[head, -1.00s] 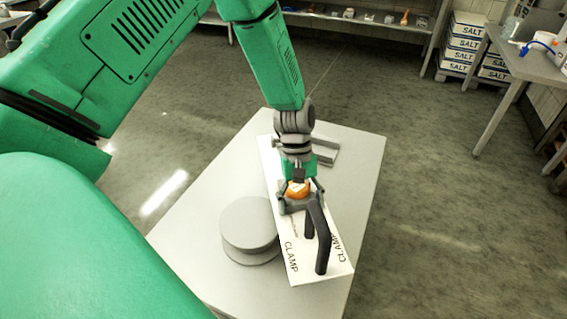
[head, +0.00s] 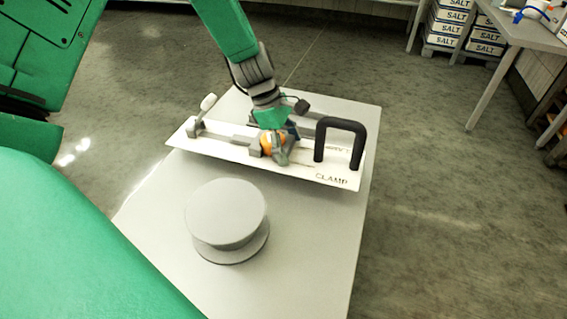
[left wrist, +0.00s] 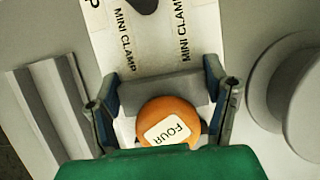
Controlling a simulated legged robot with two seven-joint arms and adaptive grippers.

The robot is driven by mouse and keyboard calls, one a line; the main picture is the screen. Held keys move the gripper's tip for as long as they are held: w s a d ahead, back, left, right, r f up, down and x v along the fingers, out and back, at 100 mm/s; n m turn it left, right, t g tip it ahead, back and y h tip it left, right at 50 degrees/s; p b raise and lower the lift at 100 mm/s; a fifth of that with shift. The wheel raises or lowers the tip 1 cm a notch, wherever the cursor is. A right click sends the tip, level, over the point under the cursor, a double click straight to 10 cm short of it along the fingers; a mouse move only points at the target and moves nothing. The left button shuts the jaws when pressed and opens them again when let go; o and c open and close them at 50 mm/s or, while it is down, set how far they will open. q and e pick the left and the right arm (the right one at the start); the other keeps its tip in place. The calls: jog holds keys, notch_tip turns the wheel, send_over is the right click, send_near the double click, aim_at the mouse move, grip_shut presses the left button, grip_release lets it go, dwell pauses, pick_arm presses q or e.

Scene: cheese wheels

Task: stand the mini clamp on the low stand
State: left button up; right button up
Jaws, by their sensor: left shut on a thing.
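The mini clamp is a long white board (head: 215,146) printed with its name. It has a black arched handle (head: 340,127) at the right end and a pale knob (head: 208,102) at the left end. My left gripper (head: 275,150) is shut on its middle, around a grey block and an orange round part (left wrist: 167,117) marked FOUR. The board lies nearly crosswise in the head view; whether it is clear of the table I cannot tell. The low stand, a grey round one (head: 226,212), is apart from it, nearer and bare on top. My right gripper is out of view.
The pale table (head: 310,260) has free room right of and in front of the stand. A grey rail-like piece (left wrist: 43,105) lies on it behind the clamp, partly hidden. Salt boxes (head: 444,28) and another table (head: 530,40) stand far right.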

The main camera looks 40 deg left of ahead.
pick_arm(q)
jog(key=b+x, duration=0.1)
jog(key=x, duration=0.2)
jog(key=shift+s+d+r, duration=0.1)
jog(key=shift+s, duration=0.05)
jog(key=f, duration=0.1)
jog(key=a+f+b, duration=0.1)
jog(key=f, duration=0.1)
jog(key=shift+f, duration=0.2)
jog(key=shift+a+f, duration=0.1)
jog(key=shift+a, duration=0.05)
jog(key=shift+s, duration=0.1)
jog(key=o, duration=1.4)
jog(key=shift+c, duration=0.2)
jog(key=o, duration=0.3)
jog(key=shift+d, duration=0.45)
jog(key=shift+a+r, duration=0.2)
jog(key=shift+r, duration=0.2)
jog(key=p+v, duration=0.4)
jog(key=v, duration=0.7)
jog(key=shift+r, duration=0.1)
jog(key=shift+a, duration=0.15)
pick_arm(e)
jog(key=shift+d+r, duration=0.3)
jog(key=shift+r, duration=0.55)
pick_arm(q)
jog(key=shift+r+p, duration=0.15)
jog(key=shift+p, duration=0.2)
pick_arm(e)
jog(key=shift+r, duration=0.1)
